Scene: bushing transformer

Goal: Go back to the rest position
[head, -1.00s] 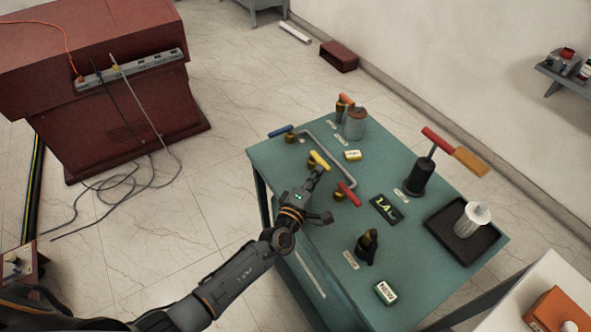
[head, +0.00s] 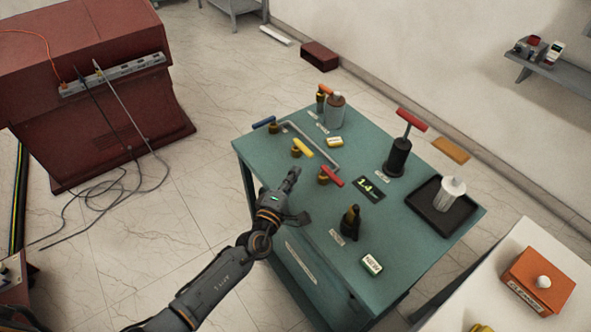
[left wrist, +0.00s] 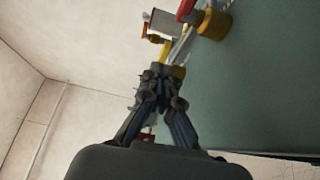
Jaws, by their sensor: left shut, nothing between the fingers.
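My left gripper (head: 291,176) is shut and empty, above the left front edge of the green table (head: 300,262). It also shows shut in the left wrist view (left wrist: 158,82). In the head view, the red-handled valve (head: 331,177) stands to its right and the yellow-handled valve (head: 303,147) stands just beyond it, both apart from the fingers. A blue-handled valve (head: 266,123) stands farther back on the left, by a grey bent pipe (head: 318,147). My right gripper is not in view.
The table also holds a black cylinder with a red T-handle (head: 398,157), a black tray (head: 424,203) with a white ribbed bushing (head: 450,192), a dark tool (head: 350,221) and a small display (head: 369,188). A white table with an orange box (head: 538,280) is at right. Cables lie on the left floor.

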